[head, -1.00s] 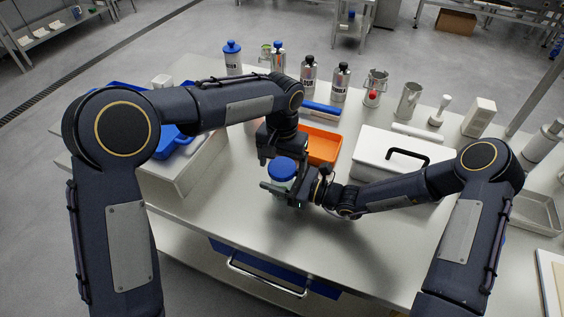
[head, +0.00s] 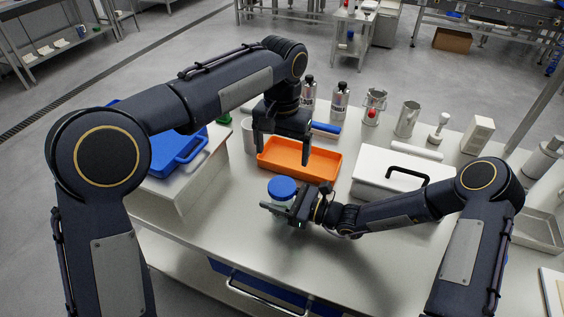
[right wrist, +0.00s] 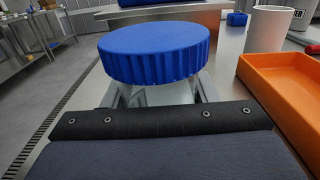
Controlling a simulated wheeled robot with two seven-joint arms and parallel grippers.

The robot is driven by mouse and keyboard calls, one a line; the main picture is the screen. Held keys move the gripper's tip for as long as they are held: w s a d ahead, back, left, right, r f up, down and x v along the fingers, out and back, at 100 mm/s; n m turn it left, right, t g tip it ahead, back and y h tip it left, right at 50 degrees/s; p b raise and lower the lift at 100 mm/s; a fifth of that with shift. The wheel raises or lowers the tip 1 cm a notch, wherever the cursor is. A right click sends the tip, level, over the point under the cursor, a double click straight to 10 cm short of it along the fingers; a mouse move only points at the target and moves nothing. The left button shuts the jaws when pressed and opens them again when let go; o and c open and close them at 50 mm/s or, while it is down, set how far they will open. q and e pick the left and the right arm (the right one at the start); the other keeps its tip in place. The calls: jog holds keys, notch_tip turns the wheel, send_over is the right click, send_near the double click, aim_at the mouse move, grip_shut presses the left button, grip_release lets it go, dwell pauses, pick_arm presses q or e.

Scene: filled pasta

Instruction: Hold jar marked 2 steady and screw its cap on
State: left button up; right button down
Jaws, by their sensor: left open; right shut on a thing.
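A clear jar (head: 278,211) stands on the worktop in front of the orange tray. Its ribbed blue cap (head: 282,188) sits on its top and looks level; the cap also fills the middle of the right wrist view (right wrist: 154,52). No number on the jar can be read. My right gripper (head: 280,212) is shut on the jar's body below the cap, from the right. My left gripper (head: 281,152) is open and empty, fingers pointing down, above and behind the cap over the orange tray. It does not touch the cap.
The orange tray (head: 325,164) lies just behind the jar. A white case with a black handle (head: 372,187) stands to the right, and a blue tray (head: 172,160) on a raised white block to the left. Bottles and metal jugs line the back. The front worktop is clear.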

pick_arm(q)
jog(key=shift+r, duration=0.4)
pick_arm(e)
jog(key=shift+c, duration=2.3)
grip_release()
jog(key=b+v, duration=0.1)
jog(key=v, duration=0.6)
jog(key=shift+s+d, duration=0.15)
jog(key=shift+d, duration=0.25)
pick_arm(q)
jog(key=shift+f, duration=0.45)
